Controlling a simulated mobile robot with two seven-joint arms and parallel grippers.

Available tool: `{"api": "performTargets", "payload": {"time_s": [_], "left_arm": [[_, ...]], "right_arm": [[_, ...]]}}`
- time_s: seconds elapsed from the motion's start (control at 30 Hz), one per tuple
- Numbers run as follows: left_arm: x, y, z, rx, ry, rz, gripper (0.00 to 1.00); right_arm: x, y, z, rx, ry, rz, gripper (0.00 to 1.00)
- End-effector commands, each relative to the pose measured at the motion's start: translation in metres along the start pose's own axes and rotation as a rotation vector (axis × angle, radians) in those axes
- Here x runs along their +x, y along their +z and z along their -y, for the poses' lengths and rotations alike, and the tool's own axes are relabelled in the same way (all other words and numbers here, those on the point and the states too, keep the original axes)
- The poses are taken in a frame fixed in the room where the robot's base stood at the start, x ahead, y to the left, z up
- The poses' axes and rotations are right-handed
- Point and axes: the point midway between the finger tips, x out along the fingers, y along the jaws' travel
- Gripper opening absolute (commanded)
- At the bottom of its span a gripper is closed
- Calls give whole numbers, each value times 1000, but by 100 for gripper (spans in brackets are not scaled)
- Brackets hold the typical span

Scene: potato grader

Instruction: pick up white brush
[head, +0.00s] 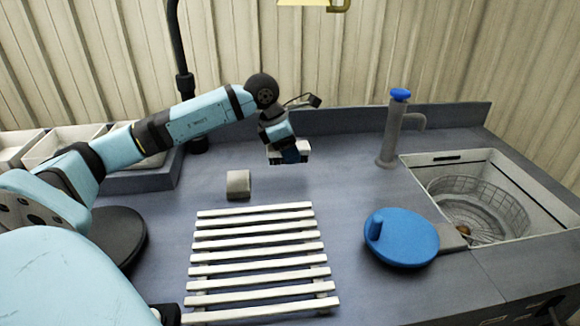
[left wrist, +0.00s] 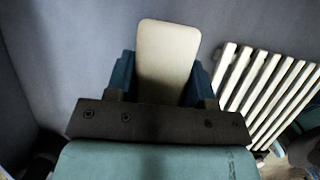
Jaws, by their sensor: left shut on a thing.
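The white brush (left wrist: 167,55) shows in the left wrist view as a pale, flat, rounded block between my two blue fingers. My left gripper (head: 290,154) is shut on it. In the head view the gripper hangs over the back of the grey-blue counter, pointing down, and mostly hides the brush; only pale parts show beside the fingers. I cannot tell whether the brush touches the counter. My right gripper is not in view.
A small beige block (head: 238,184) lies left of the gripper. A white slatted rack (head: 255,246) lies in front. To the right are a blue round lid (head: 402,238), a grey tap post (head: 390,135) and a sink with a wire basket (head: 480,205). Trays (head: 62,138) stand at left.

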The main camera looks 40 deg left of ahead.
Motion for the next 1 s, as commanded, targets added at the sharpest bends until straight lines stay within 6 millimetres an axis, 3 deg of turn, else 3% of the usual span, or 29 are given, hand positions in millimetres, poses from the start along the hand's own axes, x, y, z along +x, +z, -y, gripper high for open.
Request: {"api": "performTargets", "payload": {"time_s": [0.1, 0.4, 0.63, 1.0], "left_arm": [[-34, 15, -1, 1, 4, 5, 24], [-92, 38, 0, 1, 1, 3, 24], [-112, 46, 0, -1, 0, 2, 24], [-115, 48, 0, -1, 0, 0, 24]], "right_arm": [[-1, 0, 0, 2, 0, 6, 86], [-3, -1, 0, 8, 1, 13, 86], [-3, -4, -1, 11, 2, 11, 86], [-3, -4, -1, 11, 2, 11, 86]]}}
